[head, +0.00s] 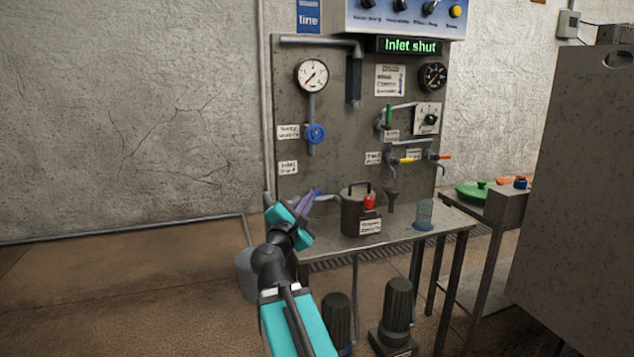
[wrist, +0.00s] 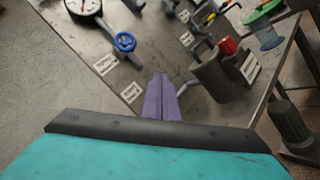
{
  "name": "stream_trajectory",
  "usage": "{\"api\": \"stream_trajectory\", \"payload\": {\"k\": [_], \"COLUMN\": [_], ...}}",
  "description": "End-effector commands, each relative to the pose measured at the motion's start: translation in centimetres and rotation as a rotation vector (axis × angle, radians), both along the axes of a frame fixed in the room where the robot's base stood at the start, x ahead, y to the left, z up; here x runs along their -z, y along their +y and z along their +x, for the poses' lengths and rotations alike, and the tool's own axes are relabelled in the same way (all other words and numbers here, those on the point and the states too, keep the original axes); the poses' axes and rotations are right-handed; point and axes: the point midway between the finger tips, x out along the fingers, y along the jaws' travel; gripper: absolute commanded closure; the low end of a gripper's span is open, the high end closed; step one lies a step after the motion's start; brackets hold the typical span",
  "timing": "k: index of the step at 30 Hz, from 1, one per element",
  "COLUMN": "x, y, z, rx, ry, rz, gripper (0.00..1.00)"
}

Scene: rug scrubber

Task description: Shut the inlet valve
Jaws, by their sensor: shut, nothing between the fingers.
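A lit green display (head: 410,46) at the top of the grey panel reads "Inlet shut". A label that seems to read "Inlet" (head: 287,168) is low on the panel's left; it also shows in the wrist view (wrist: 131,92). My gripper (head: 305,202) is just below and right of that label, its purple fingers (wrist: 160,82) together and empty. A small blue part (head: 318,191) shows by the fingertips, perhaps the inlet valve's handle. The valve body is mostly hidden behind my fingers, and I cannot tell whether they touch it.
A blue handwheel (head: 316,133) and a white gauge (head: 312,75) are above on the panel. A grey canister (head: 352,212) with a red knob stands on the bench (head: 440,220) right of my gripper. Yellow and orange levers are farther right. The floor at left is clear.

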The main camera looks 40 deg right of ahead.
Motion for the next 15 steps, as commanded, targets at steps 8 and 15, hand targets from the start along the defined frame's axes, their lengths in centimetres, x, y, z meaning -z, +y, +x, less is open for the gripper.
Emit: {"api": "stream_trajectory", "payload": {"k": [8, 15], "x": [2.2, 5.5], "y": [1.6, 3.2], "z": [2.1, 3.1], "rx": [-0.032, -0.050], "ry": [0.074, 0.134], "rz": [0.087, 0.179], "gripper": [1.00, 1.00]}}
